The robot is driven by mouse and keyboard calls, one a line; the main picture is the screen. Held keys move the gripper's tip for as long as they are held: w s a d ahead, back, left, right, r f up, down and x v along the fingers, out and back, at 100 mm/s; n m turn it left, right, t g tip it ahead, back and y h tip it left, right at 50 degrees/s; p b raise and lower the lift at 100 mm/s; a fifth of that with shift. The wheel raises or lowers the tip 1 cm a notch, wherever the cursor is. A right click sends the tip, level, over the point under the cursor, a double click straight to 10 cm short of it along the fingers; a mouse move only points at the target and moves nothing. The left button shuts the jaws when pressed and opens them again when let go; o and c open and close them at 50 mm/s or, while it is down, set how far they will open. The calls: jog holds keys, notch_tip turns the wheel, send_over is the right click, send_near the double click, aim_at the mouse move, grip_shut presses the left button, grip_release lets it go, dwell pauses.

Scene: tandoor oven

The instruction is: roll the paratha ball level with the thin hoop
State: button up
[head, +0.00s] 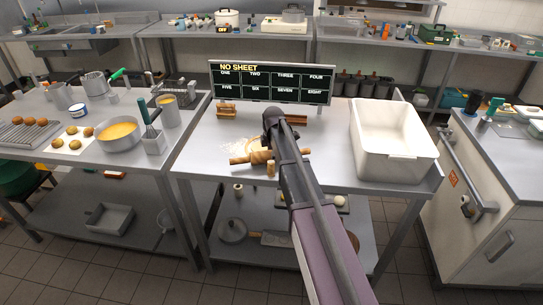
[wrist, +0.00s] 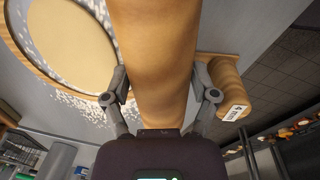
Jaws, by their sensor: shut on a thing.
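My gripper (wrist: 160,84) is shut on a wooden rolling pin (wrist: 155,45), with one finger on each side of it. In the head view the pin (head: 250,157) is low over the floured patch of the table, and my arm hides part of this area. In the wrist view a thin wooden hoop (wrist: 27,62) surrounds a smooth pale round of dough (wrist: 75,35), left of the pin. I cannot tell whether the pin touches the dough or hoop. The dough's height against the hoop is unclear.
A large white tub (head: 393,158) stands on the table's right. A menu board (head: 270,82) and wooden racks (head: 227,108) are behind.

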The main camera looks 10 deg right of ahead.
jog(key=shift+f, duration=0.25)
jog(key=o, duration=1.2)
jog(key=shift+r, duration=0.15)
jog(key=shift+s+r+p, duration=0.2)
jog(key=shift+r+p, duration=1.45)
jog(key=shift+r, duration=0.1)
jog(key=shift+s+r+p, duration=0.2)
jog(key=shift+r+p, duration=1.45)
jog(key=shift+r, duration=0.05)
